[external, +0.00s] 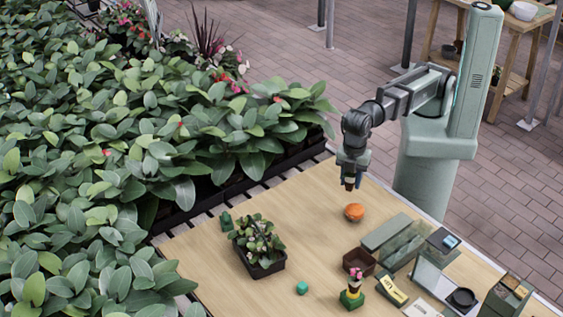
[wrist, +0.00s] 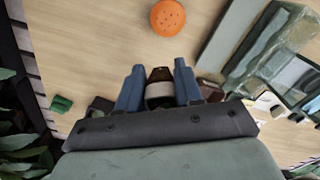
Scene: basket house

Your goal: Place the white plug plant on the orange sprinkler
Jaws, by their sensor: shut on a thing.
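The orange sprinkler (external: 354,212) is a round orange head standing on the wooden table. It also shows at the top of the wrist view (wrist: 168,17), with small holes on its face. My gripper (external: 350,184) is above the table, up and slightly left of the sprinkler in the external view. It is shut on a small dark brown piece with a whitish band, which looks like the white plug plant (wrist: 160,90). In the wrist view the piece sits between my two blue fingers, apart from the sprinkler. Its far end is hidden.
Glass boxes (external: 405,245) line the right side. Table around the sprinkler is clear.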

